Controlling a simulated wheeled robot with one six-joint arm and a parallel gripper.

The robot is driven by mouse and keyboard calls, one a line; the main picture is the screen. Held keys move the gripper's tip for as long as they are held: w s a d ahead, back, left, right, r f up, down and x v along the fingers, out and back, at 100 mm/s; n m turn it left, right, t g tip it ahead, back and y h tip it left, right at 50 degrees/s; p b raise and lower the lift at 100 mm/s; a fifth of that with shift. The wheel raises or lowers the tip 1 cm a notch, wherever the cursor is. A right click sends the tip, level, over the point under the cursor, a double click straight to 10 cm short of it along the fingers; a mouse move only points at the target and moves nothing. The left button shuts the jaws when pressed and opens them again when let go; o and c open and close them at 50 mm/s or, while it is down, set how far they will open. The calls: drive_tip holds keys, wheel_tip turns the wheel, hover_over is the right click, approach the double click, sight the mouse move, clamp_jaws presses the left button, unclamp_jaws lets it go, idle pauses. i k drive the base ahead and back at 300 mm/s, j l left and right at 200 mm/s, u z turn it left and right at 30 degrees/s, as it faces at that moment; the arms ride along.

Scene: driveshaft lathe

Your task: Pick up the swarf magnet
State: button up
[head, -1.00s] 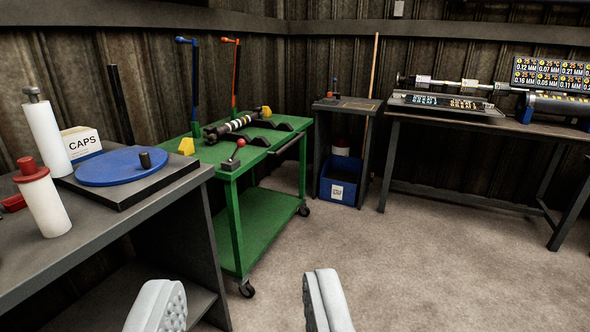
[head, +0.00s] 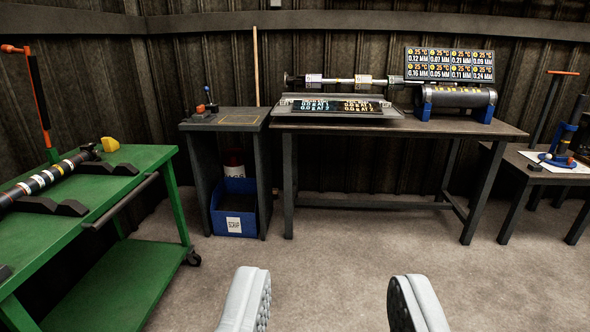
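My gripper (head: 331,290) is open and empty at the bottom of the head view, with its two pale padded fingers wide apart over bare floor. I cannot tell for sure which thing is the swarf magnet. A small tool with a blue-topped upright and a red part (head: 208,105) stands on the small dark table (head: 228,121) ahead, beyond and left of my fingers. A blue bin (head: 234,222) with a white label sits on the floor under that table. A white cylinder with a dark red band (head: 233,163) shows behind the bin, partly hidden by it.
A green cart (head: 130,262) holding a shaft (head: 50,176) stands at the left. A long bench (head: 400,122) ahead carries a dark roller (head: 455,97) and a display board (head: 449,65). Another table (head: 560,172) is at the right. The carpeted floor between is clear.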

sight(202, 113)
drive_tip(key=i, duration=1.65)
drive_tip(key=i+u, duration=0.2)
drive_tip(key=i, duration=0.35)
drive_tip(key=i+l+u, duration=0.15)
drive_tip(key=i, duration=0.4)
drive_tip(key=i+l+u, duration=0.2)
drive_tip(key=i, duration=0.35)
drive_tip(key=i+l+u, duration=0.1)
drive_tip(key=i+u, duration=0.2)
drive_tip(key=i+l+u, duration=0.3)
drive_tip(key=i, duration=0.2)
drive_tip(key=i+l+u, duration=0.2)
drive_tip(key=i+u, duration=0.15)
drive_tip(key=i, duration=0.05)
